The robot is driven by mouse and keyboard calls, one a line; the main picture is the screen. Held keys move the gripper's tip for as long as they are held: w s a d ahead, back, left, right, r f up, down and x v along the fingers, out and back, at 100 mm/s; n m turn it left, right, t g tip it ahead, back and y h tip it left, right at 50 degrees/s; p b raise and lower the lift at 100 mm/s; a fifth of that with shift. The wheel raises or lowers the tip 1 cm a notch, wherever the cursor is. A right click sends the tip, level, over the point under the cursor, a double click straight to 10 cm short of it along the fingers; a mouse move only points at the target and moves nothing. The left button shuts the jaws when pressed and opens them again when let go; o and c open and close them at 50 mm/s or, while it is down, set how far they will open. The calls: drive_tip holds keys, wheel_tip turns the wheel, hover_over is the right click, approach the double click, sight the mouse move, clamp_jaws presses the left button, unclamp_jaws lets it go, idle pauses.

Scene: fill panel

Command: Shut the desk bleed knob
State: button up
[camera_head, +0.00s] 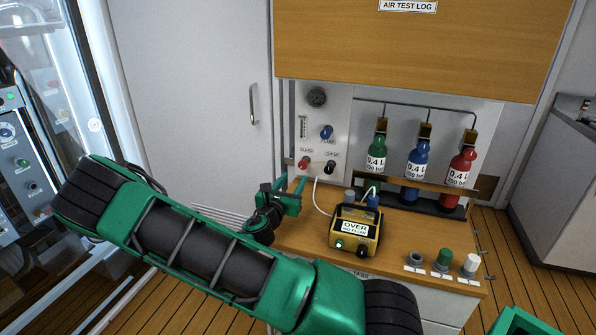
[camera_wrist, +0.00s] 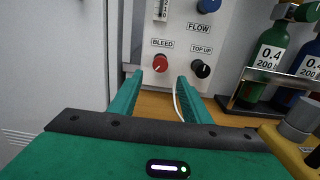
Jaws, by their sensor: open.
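The bleed knob (camera_head: 304,163) is red and sits low on the left of the white desk panel. In the wrist view the red knob (camera_wrist: 160,63) shows under its BLEED label, with a pale mark on its face. My green gripper (camera_head: 291,189) is in front of the panel, a little below and left of the knob. In the wrist view its two fingers (camera_wrist: 160,88) are apart with nothing between them. The red knob appears just beyond the fingertips, and no contact shows.
A black TOP UP knob (camera_wrist: 201,69) is close right of the bleed knob, and a blue FLOW knob (camera_head: 326,132) is above. A yellow meter reading OVER (camera_head: 355,229) stands on the wooden desk (camera_head: 300,236). Green, blue and red bottles (camera_head: 462,164) stand at right.

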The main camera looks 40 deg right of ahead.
sight(302, 167)
drive_tip(key=x, duration=0.9)
